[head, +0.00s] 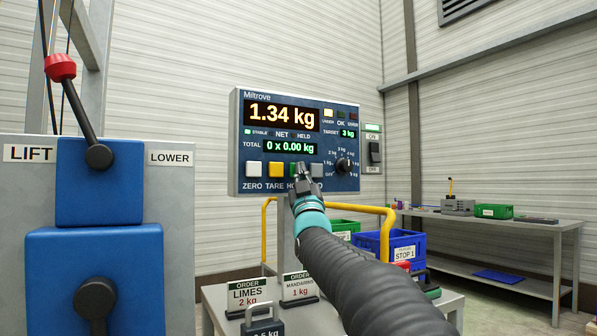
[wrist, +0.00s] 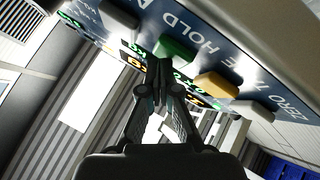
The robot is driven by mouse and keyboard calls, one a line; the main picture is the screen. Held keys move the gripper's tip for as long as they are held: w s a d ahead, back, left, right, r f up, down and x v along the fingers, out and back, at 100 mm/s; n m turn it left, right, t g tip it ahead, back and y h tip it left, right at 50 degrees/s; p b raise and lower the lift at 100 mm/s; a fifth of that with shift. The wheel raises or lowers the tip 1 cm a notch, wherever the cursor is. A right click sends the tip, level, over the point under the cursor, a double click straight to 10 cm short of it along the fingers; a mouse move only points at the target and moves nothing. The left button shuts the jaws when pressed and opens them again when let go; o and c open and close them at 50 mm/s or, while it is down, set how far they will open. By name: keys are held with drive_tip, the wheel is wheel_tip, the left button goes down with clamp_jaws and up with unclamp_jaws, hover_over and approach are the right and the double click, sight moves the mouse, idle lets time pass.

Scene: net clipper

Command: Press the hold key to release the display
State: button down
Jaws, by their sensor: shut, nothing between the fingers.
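The blue Miltrove display panel (head: 245,120) reads 1.34 kg in large digits, with TOTAL 0 x 0.00 kg below. The STABLE lamp is lit green; I cannot tell whether the HELD lamp is lit. A white ZERO key (head: 254,169) and an orange TARE key (head: 273,169) are in plain sight. The green hold key (wrist: 174,50) is mostly hidden behind my gripper in the head view. My gripper (head: 300,170) is shut and empty, its fingertips right at the green key. In the wrist view the fingertips (wrist: 160,66) overlap its edge; I cannot tell whether they touch.
A grey key (head: 316,170) and a rotary knob (head: 343,165) sit to the right of my gripper. A yellow rail (head: 350,208) and a blue bin (head: 400,245) stand below. A blue lever box (head: 95,270) is at left.

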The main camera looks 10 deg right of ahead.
drive_tip(key=shift+s+d+b, duration=0.3)
drive_tip(key=shift+s+b, duration=0.45)
drive_tip(key=shift+b, duration=0.1)
drive_tip(key=s+b, duration=0.1)
drive_tip(key=s+d+b, duration=0.1)
drive_tip(key=s, duration=0.1)
drive_tip(key=s+b, duration=0.1)
drive_tip(key=b, duration=0.1)
drive_tip(key=shift+s+d, duration=0.25)
drive_tip(key=shift+s, duration=0.15)
drive_tip(key=shift+d, duration=0.1)
idle(0.6)
